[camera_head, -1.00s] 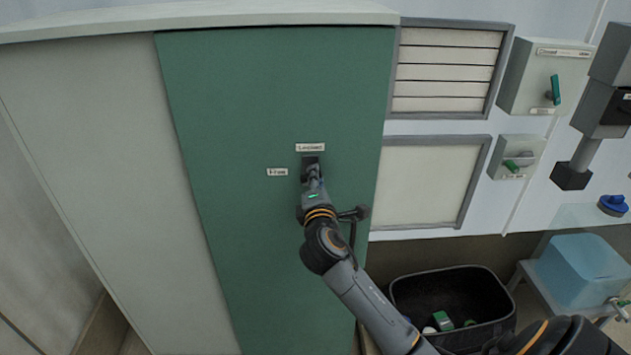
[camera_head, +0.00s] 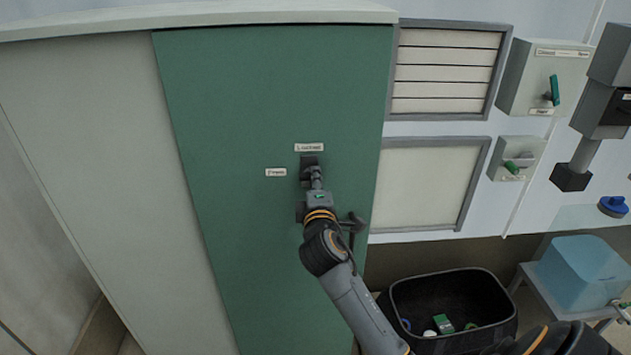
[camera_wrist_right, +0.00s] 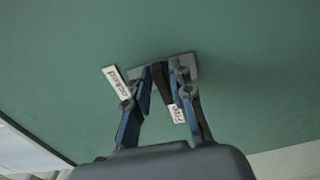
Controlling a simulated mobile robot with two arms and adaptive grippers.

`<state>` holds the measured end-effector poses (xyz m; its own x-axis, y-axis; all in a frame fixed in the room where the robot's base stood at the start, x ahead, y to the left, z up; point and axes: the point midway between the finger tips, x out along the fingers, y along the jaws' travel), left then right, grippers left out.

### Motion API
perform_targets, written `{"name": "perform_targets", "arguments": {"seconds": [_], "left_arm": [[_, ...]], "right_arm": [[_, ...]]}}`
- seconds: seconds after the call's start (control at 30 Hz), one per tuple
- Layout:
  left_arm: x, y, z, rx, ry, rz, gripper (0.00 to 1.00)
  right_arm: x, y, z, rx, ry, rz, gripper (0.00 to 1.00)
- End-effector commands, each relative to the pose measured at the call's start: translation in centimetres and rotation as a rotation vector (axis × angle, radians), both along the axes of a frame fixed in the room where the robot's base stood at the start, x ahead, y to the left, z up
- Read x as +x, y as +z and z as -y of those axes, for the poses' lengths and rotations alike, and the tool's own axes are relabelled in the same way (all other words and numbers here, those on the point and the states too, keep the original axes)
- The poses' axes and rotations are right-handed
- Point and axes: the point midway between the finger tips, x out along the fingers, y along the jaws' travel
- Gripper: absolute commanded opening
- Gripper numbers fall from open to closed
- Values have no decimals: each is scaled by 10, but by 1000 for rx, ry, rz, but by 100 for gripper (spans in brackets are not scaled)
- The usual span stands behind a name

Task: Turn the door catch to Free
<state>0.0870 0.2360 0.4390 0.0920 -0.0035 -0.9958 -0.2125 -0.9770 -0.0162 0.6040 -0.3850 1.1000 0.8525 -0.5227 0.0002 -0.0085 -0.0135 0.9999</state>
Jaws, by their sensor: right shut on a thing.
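The door catch (camera_head: 309,160) is a dark grey plate with a small lever on the green door (camera_head: 250,90). A "Locked" label (camera_head: 309,147) is above it and a "Free" label (camera_head: 276,172) is to its left. My right gripper (camera_head: 313,174) is at the catch and covers the lever in the head view. In the right wrist view, its blue-sided fingers (camera_wrist_right: 163,76) are shut on the black lever (camera_wrist_right: 158,90), in front of the grey plate (camera_wrist_right: 188,63). My left gripper is not in view.
A dark door handle (camera_head: 352,222) sits just right of my right wrist. A black bin (camera_head: 450,278) with small items stands at lower right, beside a blue tub (camera_head: 585,270). Switch boxes (camera_head: 545,78) are on the wall at right. The door's left side is clear.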

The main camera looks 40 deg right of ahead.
Motion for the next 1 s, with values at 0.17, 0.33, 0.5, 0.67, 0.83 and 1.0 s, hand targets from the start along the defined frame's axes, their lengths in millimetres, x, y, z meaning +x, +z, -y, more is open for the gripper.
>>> {"name": "perform_targets", "arguments": {"seconds": [0.17, 0.33, 0.5, 0.67, 0.83, 1.0], "left_arm": [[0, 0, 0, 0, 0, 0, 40], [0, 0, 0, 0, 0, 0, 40], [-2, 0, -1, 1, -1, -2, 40], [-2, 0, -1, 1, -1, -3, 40], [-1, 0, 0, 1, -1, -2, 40], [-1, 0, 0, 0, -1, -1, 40]], "right_arm": [[0, 0, 0, 1, -1, 1, 0], [0, 0, 0, 0, -1, 0, 34], [0, 0, 0, -1, 0, -1, 34], [-9, -1, -6, 0, 1, -1, 34], [-36, -2, -23, 2, 1, -3, 34], [-68, -2, -42, 3, 1, -3, 34]]}}
